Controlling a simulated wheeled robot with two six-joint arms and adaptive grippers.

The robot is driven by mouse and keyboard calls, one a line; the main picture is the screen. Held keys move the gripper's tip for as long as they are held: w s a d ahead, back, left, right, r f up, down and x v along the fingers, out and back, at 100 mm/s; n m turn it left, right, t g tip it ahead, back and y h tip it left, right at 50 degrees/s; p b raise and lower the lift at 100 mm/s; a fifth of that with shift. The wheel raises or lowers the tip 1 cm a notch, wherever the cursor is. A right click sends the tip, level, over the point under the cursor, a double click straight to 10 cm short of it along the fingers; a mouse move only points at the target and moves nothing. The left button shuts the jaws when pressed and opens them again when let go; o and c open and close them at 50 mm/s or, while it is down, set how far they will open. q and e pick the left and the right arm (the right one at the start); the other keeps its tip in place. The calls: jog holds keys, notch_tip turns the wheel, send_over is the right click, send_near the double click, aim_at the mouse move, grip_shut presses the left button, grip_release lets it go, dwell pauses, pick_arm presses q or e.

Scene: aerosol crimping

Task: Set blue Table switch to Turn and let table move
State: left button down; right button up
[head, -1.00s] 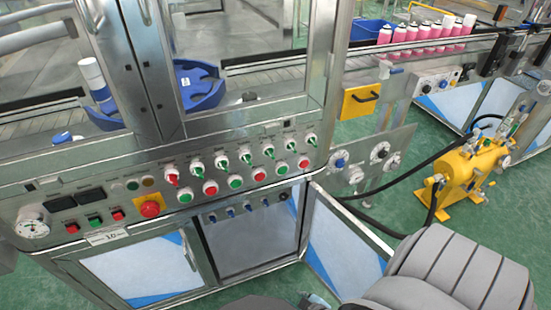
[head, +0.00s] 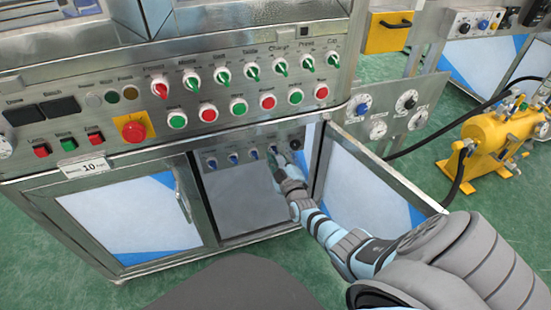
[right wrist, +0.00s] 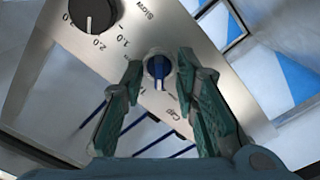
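Inside the open cabinet, a grey panel carries a row of small blue switches (head: 233,158); their labels are too small to read in the head view. My right gripper (head: 279,160) is at the right end of this row. In the right wrist view, a blue switch (right wrist: 158,70) shows between the tips of the right gripper (right wrist: 160,75). The fingers are spread with a gap on each side of the knob. The label beside this switch reads "Cap". I cannot make out which blue switch is labelled Table. My left gripper is not in view.
A black dial (right wrist: 92,12) with a number scale sits beside the blue switch. The open cabinet door (head: 365,190) stands right of my forearm. Above are green and red controls and a red emergency button (head: 133,128). A yellow pump unit (head: 495,145) stands at right.

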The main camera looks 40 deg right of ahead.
jog(key=shift+w+d, duration=0.1)
jog(key=shift+w, duration=0.1)
grip_shut()
